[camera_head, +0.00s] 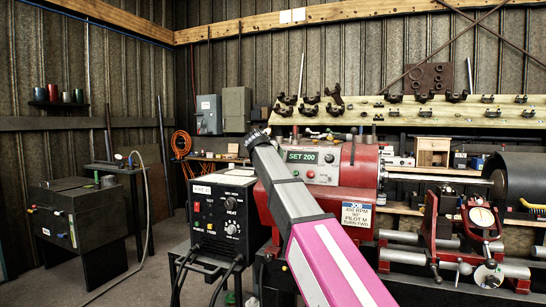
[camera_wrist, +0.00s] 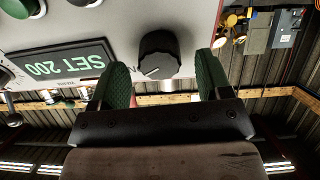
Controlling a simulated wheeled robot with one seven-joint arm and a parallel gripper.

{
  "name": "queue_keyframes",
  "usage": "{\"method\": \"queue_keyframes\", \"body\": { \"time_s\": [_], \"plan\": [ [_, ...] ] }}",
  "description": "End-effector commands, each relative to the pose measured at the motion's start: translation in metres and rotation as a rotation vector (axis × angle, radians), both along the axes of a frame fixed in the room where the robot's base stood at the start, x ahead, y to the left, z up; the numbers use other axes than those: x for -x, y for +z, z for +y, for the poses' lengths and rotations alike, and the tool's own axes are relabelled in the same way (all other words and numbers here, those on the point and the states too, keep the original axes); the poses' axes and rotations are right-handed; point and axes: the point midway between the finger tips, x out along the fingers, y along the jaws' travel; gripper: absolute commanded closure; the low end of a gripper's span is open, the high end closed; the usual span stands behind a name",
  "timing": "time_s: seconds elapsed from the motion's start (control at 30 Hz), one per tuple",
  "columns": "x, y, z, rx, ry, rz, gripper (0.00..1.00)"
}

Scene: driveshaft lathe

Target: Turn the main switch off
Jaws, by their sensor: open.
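A black rotary knob (camera_wrist: 159,55) with a pale pointer line sits on the grey panel beside the green SET 200 display (camera_wrist: 62,64). No label marks it as the main switch. The wrist view is upside down. My gripper (camera_wrist: 161,72) is open, with a green-padded finger on either side of the knob in the picture. I cannot tell whether the fingers touch it. In the head view my gripper (camera_head: 256,139) is at the left end of the lathe's red headstock (camera_head: 348,176), beside the display (camera_head: 302,156). There the knob is hidden behind my arm.
A black control box (camera_head: 225,217) with dials and cables stands left of the lathe. The chuck and carriage (camera_head: 484,225) are at right. Grey wall boxes (camera_head: 236,108) hang behind. Open floor lies at left, before a dark bench unit (camera_head: 75,210).

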Motion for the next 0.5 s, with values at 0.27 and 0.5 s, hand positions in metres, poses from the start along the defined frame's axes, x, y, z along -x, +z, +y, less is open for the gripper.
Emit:
{"method": "queue_keyframes", "body": {
  "time_s": [0.27,0.5],
  "plan": [
    [-0.0143,-0.0067,-0.0054,0.0,0.0,0.0,0.29],
    [-0.0141,-0.0067,-0.0054,0.0,0.001,0.0,0.32]
  ]
}}
